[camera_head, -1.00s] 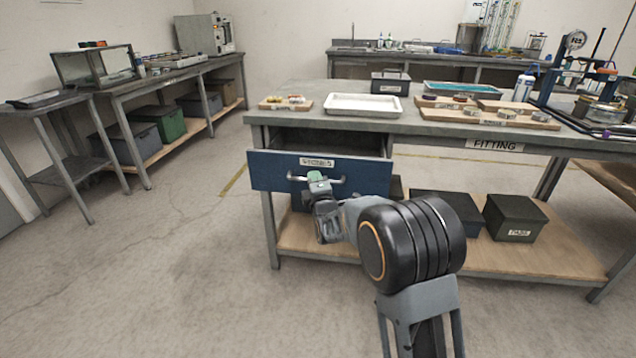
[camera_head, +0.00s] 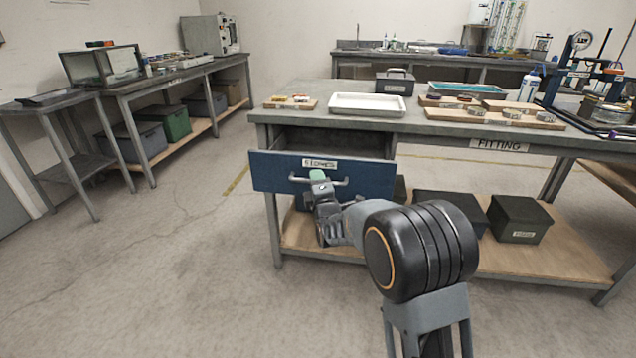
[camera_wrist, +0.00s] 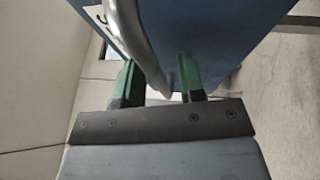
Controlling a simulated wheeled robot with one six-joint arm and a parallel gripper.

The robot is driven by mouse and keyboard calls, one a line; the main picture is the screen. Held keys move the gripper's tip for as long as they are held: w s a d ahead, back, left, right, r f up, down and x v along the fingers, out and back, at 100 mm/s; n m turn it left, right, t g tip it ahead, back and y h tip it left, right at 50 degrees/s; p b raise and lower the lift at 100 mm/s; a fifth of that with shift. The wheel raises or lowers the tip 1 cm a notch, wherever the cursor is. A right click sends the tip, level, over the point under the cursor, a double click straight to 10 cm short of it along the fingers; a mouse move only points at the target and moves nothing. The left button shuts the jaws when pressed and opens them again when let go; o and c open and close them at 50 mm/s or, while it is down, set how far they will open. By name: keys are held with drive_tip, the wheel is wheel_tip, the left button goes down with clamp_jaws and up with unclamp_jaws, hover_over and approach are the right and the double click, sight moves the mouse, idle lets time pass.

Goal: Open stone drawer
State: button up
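The drawer (camera_head: 270,173) has a blue front with a white label and a curved metal handle (camera_head: 338,183). It stands pulled out from the left end of the workbench (camera_head: 420,125), and its dark inside shows above the front. My gripper (camera_head: 318,180) is at the handle. In the wrist view, the two green fingers of my gripper (camera_wrist: 159,77) stand apart, with the handle (camera_wrist: 128,30) reaching down between them. A gap shows between the handle and the right finger. Contact with the left finger is hard to judge. The blue drawer front also shows in the wrist view (camera_wrist: 215,30).
On the bench top are a white tray (camera_head: 367,111), a dark box (camera_head: 395,73) and wooden boards (camera_head: 490,121). Dark bins (camera_head: 519,236) stand on the lower shelf (camera_head: 560,257). Side tables line the left wall. The floor (camera_head: 160,270) left of the bench is clear.

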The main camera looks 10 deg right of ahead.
drive_tip(key=p+v, duration=0.1)
drive_tip(key=v, duration=1.2)
drive_tip(key=shift+s+p, duration=0.3)
drive_tip(key=shift+s, duration=0.1)
drive_tip(key=s+d+r+m+g+p, duration=0.1)
drive_tip(key=s+r+m+g+p, duration=0.2)
drive_tip(key=r+p, duration=0.45)
drive_tip(key=s+d+r+m+g+p, duration=0.1)
drive_tip(key=r+m+g+p, duration=0.35)
drive_tip(key=r+p, duration=0.35)
drive_tip(key=s+d+r+m+g+h+p, duration=0.1)
drive_tip(key=s+d+r+m+g+p, duration=0.1)
drive_tip(key=s+r+m+g+p, duration=0.2)
drive_tip(key=s+d+r+m+g+p, duration=0.2)
drive_tip(key=s+r+m+g+p, duration=0.3)
drive_tip(key=s+r+m+p, duration=0.3)
drive_tip(key=s+r+p, duration=0.1)
drive_tip(key=s+p, duration=0.2)
drive_tip(key=s, duration=0.2)
drive_tip(key=shift+r+h+p, duration=0.15)
drive_tip(key=shift+h+p, duration=0.15)
drive_tip(key=shift+h, duration=0.1)
drive_tip(key=shift+s, duration=0.15)
